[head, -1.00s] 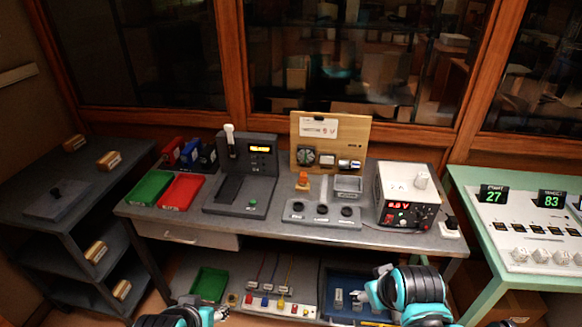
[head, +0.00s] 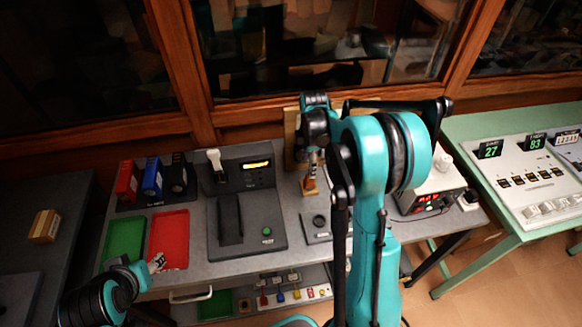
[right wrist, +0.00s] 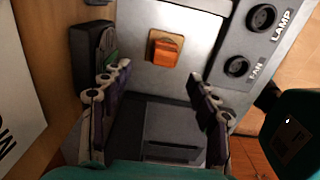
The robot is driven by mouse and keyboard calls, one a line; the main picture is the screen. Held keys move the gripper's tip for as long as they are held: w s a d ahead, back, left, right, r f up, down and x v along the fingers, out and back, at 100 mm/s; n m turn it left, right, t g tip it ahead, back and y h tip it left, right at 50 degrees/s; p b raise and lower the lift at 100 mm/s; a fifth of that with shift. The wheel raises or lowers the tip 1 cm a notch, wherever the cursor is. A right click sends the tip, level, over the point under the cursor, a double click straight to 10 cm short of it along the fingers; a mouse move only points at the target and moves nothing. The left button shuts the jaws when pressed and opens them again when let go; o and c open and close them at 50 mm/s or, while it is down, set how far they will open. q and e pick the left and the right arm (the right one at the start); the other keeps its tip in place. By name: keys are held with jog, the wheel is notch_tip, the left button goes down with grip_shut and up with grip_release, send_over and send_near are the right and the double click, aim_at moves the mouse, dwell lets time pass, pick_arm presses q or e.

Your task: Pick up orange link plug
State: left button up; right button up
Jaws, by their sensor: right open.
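The orange link plug (head: 309,187) stands on the grey bench top, just below my right gripper in the head view. In the head view my right gripper (head: 312,165) is small and partly hidden by my arm. My left gripper (head: 156,263) is low at the left, near the red tray; its jaw opening is unclear.
A grey socket panel marked LAMP and FAN (right wrist: 247,45) lies right of the plug in the wrist view. A wooden board (head: 290,135) stands behind. The red tray (head: 169,240), green tray (head: 123,240) and grey tester (head: 245,215) are left. The power supply (head: 425,200) is right.

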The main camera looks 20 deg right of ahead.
aim_at(309, 182)
jog(key=shift+w+f, duration=0.1)
jog(key=shift+f, duration=0.35)
jog(key=shift+s+d+f+b, duration=0.1)
jog(key=shift+s+f+b, duration=0.1)
jog(key=shift+f+b, duration=0.5)
jog(key=f, duration=0.1)
jog(key=f+b, duration=0.1)
jog(key=f, duration=0.2)
jog(key=shift+s+d+f, duration=0.1)
jog(key=shift+s+f, duration=0.15)
jog(key=shift+f, duration=0.1)
jog(key=shift+f+b, duration=0.3)
jog(key=shift+f, duration=0.15)
jog(key=shift+r, duration=0.1)
jog(key=shift+c, duration=1)
jog(key=c, duration=1)
